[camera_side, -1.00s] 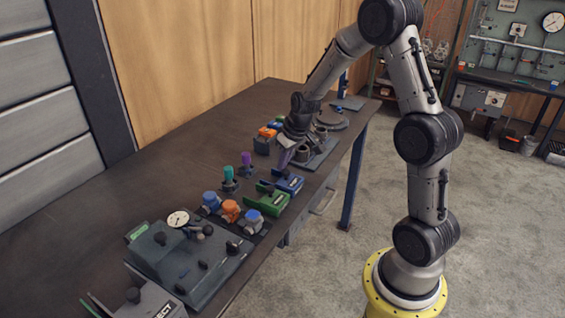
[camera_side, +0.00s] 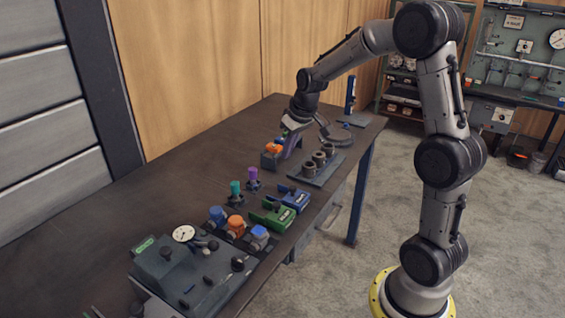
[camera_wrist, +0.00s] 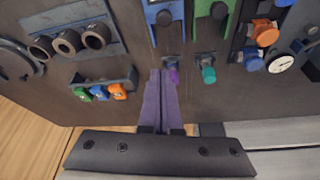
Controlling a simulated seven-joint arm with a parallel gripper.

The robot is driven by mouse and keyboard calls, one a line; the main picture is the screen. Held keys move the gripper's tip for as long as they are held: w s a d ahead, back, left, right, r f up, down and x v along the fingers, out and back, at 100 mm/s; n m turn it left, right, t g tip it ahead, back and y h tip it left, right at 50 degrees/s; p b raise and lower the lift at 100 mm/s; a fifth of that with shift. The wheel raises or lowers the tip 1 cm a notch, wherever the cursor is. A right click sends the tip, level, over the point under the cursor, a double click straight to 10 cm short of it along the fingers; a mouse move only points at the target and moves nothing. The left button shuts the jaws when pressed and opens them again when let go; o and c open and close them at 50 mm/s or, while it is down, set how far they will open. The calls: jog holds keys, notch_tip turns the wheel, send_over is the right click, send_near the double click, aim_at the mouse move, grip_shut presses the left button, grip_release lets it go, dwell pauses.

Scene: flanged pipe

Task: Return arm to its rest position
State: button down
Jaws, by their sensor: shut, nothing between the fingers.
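My gripper (camera_side: 291,145) is above the workbench (camera_side: 190,160), its purple fingers pointing down. In the side view it overlaps the rack of green, blue and orange pieces (camera_side: 273,149); whether it touches cannot be told there. In the wrist view the fingers (camera_wrist: 163,75) are together with nothing between them. Their tips lie in the picture just left of the purple-topped peg (camera_wrist: 173,76), and the rack (camera_wrist: 102,91) is well to the left.
A plate with three grey rings (camera_side: 318,162), blue and green vise-like blocks (camera_side: 290,197), a teal-topped peg (camera_side: 235,189), blue and orange valves (camera_side: 235,225) and a gauge panel (camera_side: 190,265) stand along the bench. The bench's left side is bare.

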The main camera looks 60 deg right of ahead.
jog(key=s+a+r+n+t, duration=0.3)
jog(key=s+a+r, duration=0.5)
jog(key=a+r, duration=0.5)
jog(key=s+a+f, duration=0.2)
jog(key=s+f, duration=0.1)
jog(key=s, duration=0.5)
jog(key=s+a+f+g+y, duration=0.1)
jog(key=s+a+f, duration=0.1)
jog(key=s, duration=0.6)
jog(key=shift+a+f, duration=0.3)
jog(key=shift+f, duration=0.1)
